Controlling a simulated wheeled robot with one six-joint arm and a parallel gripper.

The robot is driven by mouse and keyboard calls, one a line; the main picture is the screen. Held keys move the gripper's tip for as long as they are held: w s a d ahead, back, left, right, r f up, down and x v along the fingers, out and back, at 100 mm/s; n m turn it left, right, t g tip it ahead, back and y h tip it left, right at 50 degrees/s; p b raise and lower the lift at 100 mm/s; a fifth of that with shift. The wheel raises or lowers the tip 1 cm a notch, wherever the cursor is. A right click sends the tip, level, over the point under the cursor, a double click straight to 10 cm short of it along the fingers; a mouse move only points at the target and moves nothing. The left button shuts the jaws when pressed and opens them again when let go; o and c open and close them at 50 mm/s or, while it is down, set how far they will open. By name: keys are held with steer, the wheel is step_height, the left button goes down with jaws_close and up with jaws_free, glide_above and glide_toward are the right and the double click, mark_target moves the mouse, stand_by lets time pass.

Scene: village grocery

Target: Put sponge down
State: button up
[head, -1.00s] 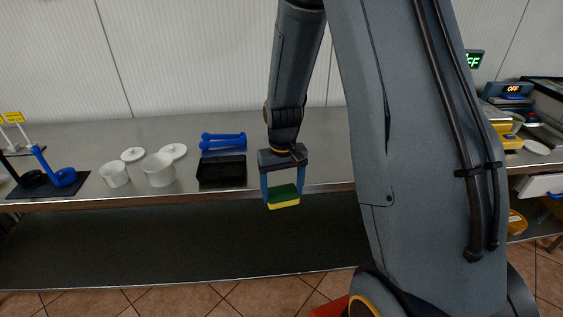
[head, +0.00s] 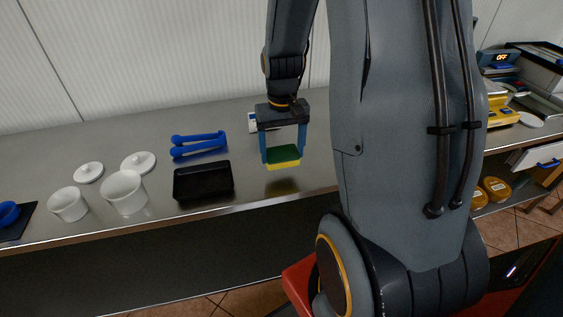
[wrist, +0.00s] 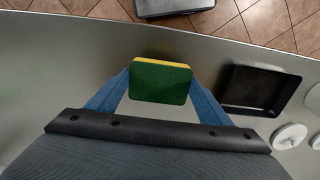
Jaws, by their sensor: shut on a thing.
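The sponge (head: 284,156) is green on top with a yellow layer below. My gripper (head: 284,150) is shut on it, one blue finger at each end. In the head view the sponge is held over the steel counter (head: 265,187), to the right of the black tray, and a soft yellowish reflection shows beneath it. The wrist view shows the sponge (wrist: 161,82) between the blue fingers, green face toward the camera. The exact gap between sponge and counter is hard to judge.
A black tray (head: 203,180) lies left of the sponge. Blue tongs (head: 198,145), two white pots (head: 124,192) and two white lids (head: 138,161) are further left. A small white-and-blue item (head: 253,122) sits behind my gripper. Bare counter surrounds the sponge.

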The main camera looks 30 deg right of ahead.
mark_target(282, 164)
steer(key=shift+f+p, duration=0.55)
steer(key=shift+f, duration=2)
steer(key=shift+f, duration=0.1)
steer(key=o, duration=1)
step_height(282, 164, up, 12)
steer(key=b, duration=0.3)
steer(key=shift+a, duration=0.1)
steer(key=s+a+n, duration=0.1)
steer(key=s+a, duration=0.1)
steer(key=a, duration=0.2)
steer(key=s+a+f+n+t, duration=0.1)
steer(key=s+a, duration=0.2)
steer(key=a, duration=0.1)
steer(key=s+a+n, duration=0.1)
steer(key=s+a, duration=0.1)
steer(key=a, duration=0.2)
steer(key=shift+s+a+f+t, duration=0.2)
steer(key=shift+a+f+t, duration=0.05)
steer(key=shift+a+t, duration=0.05)
steer(key=shift+f, duration=0.1)
